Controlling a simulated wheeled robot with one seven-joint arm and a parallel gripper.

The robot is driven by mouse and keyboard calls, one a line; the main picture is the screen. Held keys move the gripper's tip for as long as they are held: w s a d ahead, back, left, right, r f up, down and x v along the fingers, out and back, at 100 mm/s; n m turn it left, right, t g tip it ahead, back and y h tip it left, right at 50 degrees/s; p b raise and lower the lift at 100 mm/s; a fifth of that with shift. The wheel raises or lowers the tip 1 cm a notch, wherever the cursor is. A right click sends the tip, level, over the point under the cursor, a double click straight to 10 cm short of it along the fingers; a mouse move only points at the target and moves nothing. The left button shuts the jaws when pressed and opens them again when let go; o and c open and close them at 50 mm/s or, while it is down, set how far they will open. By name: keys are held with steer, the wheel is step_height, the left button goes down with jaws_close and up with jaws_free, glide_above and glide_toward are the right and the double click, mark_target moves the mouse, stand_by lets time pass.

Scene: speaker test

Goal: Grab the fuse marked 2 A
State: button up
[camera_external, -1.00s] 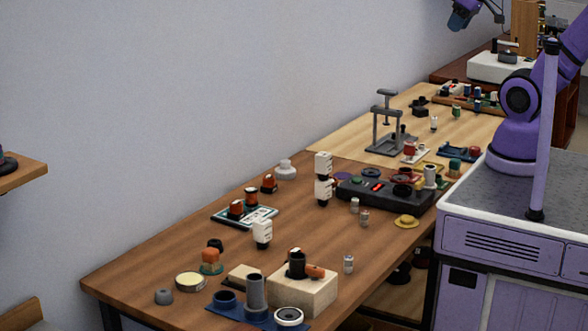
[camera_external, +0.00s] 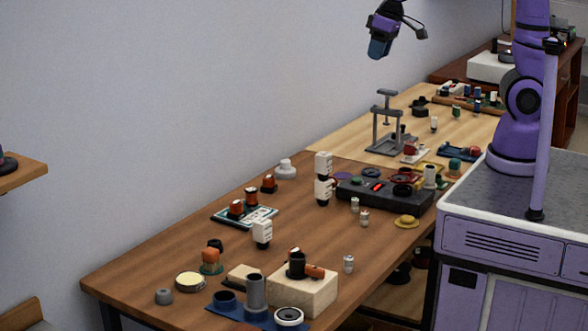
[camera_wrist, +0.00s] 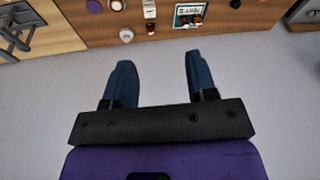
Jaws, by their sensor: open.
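Several small whitish cylinders with grey ends, which look like fuses, stand on the tables in the external view. One fuse-like cylinder (camera_external: 355,204) and another (camera_external: 364,218) stand in front of the dark panel. A third such cylinder (camera_external: 348,264) stands right of the pale block. Their markings are too small to read, so I cannot tell which is 2 A. My gripper (camera_external: 379,48) is high above the tables, far from all of them. In the wrist view my gripper (camera_wrist: 161,75) has its two blue fingers apart and nothing between them.
A dark panel with red lights (camera_external: 375,189) lies on the brown table (camera_external: 165,255). A grey press-like stand (camera_external: 387,125) rises on the lighter table behind. White blocks (camera_external: 262,233), a pale block (camera_external: 318,292) and a blue tray (camera_external: 222,309) occupy the front. The air around my gripper is clear.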

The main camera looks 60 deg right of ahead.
steer(key=w+a+f+n+g, duration=0.1)
steer(key=w+a+f, duration=0.1)
steer(key=a+f, duration=0.85)
steer(key=n+g+h, duration=0.1)
steer(key=g, duration=0.1)
glide_above(349, 257)
steer(key=f, duration=2.6)
steer(key=shift+w+f, duration=0.25)
steer(key=shift+w, duration=0.05)
steer(key=shift+s+f, duration=0.15)
steer(key=shift+f, duration=1.5)
steer(key=shift+s+f, duration=0.1)
steer(key=shift+f, duration=1.55)
jaws_close()
